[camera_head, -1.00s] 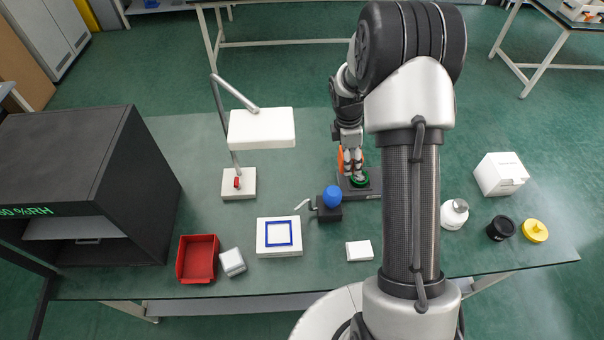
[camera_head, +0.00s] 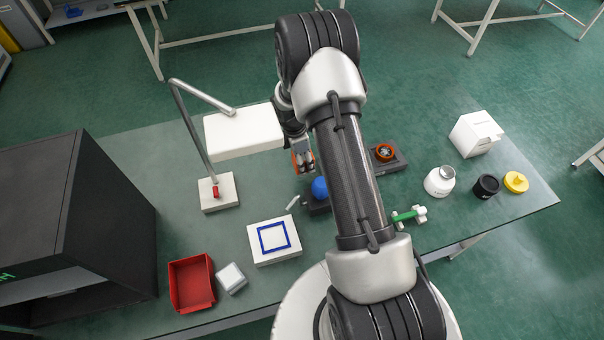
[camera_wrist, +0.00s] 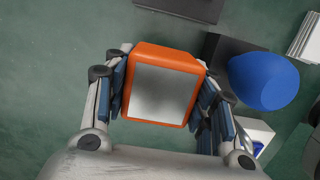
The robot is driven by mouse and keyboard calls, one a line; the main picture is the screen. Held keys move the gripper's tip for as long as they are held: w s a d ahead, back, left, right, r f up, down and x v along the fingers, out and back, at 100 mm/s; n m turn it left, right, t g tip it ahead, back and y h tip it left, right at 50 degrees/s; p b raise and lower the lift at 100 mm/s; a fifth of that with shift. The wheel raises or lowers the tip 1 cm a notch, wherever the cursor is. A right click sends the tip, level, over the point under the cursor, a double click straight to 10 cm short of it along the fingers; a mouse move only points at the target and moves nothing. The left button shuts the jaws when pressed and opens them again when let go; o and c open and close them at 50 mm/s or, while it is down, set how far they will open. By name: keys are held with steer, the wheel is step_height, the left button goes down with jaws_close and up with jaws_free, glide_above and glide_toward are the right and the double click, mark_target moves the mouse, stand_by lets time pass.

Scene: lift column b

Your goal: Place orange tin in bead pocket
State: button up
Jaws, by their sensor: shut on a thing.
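The orange tin (camera_wrist: 165,85) is a rounded box with an orange rim and a grey face. My gripper (camera_wrist: 165,105) is shut on it, with a finger on each side, in the wrist view. In the head view, my gripper (camera_head: 304,172) holds the tin (camera_head: 297,163) just behind the blue ball, between the lamp and my arm link. A white block with a blue square outline (camera_head: 273,238), seemingly the bead pocket, lies in front and to the left. The square looks empty. The tin's underside is hidden.
The blue ball (camera_head: 320,187) on a dark base stands close by. The lamp (camera_head: 243,132) is left of my gripper. A red bin (camera_head: 191,282) and a small white box (camera_head: 231,278) lie front left. A dark base with an orange-red ring (camera_head: 384,152) is right.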

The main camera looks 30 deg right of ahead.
mark_target(304, 178)
steer(key=shift+w+f+b, duration=0.1)
steer(key=shift+f+b, duration=0.6)
steer(key=shift+f, duration=2.85)
steer(key=shift+f, duration=0.1)
steer(key=o, duration=1.1)
